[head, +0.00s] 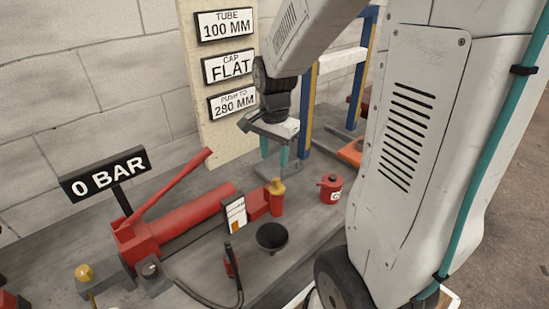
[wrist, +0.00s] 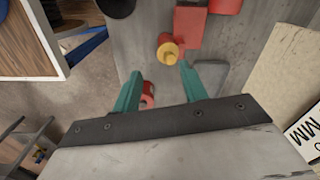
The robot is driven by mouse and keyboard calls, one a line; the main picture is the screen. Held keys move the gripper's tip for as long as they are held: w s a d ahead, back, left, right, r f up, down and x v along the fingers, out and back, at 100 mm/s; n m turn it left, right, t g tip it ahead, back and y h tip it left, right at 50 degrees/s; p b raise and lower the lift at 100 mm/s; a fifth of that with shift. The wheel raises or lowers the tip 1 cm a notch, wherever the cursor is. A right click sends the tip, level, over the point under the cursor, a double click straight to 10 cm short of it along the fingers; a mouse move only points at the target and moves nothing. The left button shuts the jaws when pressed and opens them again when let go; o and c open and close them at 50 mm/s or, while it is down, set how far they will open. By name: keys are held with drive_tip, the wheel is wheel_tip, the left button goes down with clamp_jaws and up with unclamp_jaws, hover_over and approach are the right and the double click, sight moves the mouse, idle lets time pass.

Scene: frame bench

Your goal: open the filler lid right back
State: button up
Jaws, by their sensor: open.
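A red hand pump (head: 185,220) lies on the grey bench, its lever slanting up, with a red block (head: 257,203) at its right end. Beside the block stands a red post with a yellow top (head: 277,187). This may be the filler lid, but I cannot tell for sure; it looks closed. In the wrist view the yellow top (wrist: 168,50) shows just beyond and between my fingertips. My gripper (head: 274,157) is open and empty, teal fingers pointing down, above and behind the yellow top. The fingers (wrist: 161,70) touch nothing that I can see.
A red canister (head: 330,188) stands right of the post; a finger partly covers it in the wrist view. A black round cup (head: 271,237) and a hose (head: 205,297) are in front. A "0 BAR" sign (head: 105,173) stands left. A sign board (head: 222,80) rises behind.

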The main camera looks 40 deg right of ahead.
drive_tip(key=s+a+r+n, duration=0.9)
drive_tip(key=s+n, duration=0.1)
drive_tip(key=s, duration=0.1)
drive_tip(key=shift+s+a+r+n+t, duration=0.35)
drive_tip(key=shift+s+n+t, duration=0.05)
